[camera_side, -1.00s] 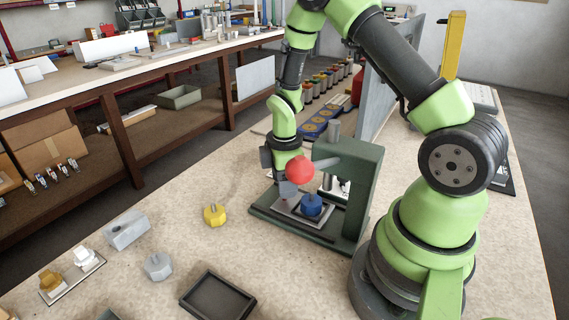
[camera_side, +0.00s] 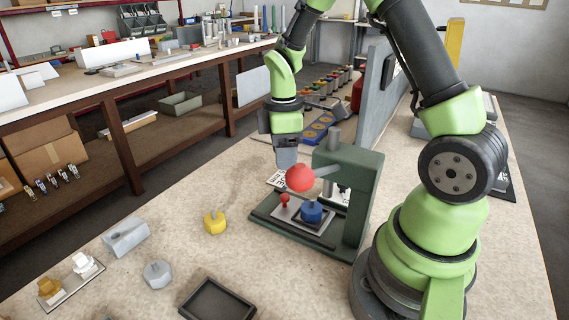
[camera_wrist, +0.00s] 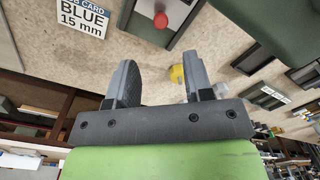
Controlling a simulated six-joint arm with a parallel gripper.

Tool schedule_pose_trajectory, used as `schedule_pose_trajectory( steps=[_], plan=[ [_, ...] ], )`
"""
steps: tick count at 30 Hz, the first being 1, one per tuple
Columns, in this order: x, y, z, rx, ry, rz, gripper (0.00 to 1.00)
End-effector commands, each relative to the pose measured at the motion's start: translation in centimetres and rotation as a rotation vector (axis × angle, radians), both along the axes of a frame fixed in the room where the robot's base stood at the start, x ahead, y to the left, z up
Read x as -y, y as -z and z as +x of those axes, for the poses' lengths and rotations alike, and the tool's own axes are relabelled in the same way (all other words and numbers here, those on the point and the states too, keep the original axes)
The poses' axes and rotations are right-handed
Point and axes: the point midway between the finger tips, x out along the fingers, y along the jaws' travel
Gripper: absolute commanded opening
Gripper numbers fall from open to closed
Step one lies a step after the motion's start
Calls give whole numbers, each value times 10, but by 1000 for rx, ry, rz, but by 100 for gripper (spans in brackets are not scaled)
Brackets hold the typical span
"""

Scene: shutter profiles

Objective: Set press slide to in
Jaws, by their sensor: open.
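The green press (camera_side: 360,175) stands on its dark base, with a red ball on its lever (camera_side: 299,179). The press slide (camera_side: 287,213) is a light plate low on the base, with a small red knob (camera_side: 284,200) at its left end. A blue part (camera_side: 312,212) sits on the plate near the press frame. My gripper (camera_side: 286,158) is above and behind the knob, apart from it, with fingers pointing down. In the wrist view its fingers (camera_wrist: 160,75) are spread and empty, and the red knob (camera_wrist: 160,20) lies beyond them.
A card reading BLUE 15 mm (camera_wrist: 82,15) lies beside the press. A yellow part (camera_side: 215,222), a grey part (camera_side: 157,273) and a dark tray (camera_side: 217,300) lie on the bench in front. A grey panel (camera_side: 375,95) stands behind the press.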

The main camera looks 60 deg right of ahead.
Motion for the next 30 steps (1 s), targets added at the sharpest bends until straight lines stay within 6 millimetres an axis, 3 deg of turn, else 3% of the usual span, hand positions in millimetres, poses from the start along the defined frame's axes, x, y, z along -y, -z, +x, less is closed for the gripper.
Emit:
schedule_pose_trajectory(
  steps=[9, 15, 20, 30],
  plan=[
    [22, 7, 20, -253, 940, 33, 47],
    [28, 6, 27, -394, 1372, 4, 47],
    [25, 13, 25, -424, 1447, -6, 47],
    [8, 69, 8, -425, 1442, -7, 47]
  ],
)
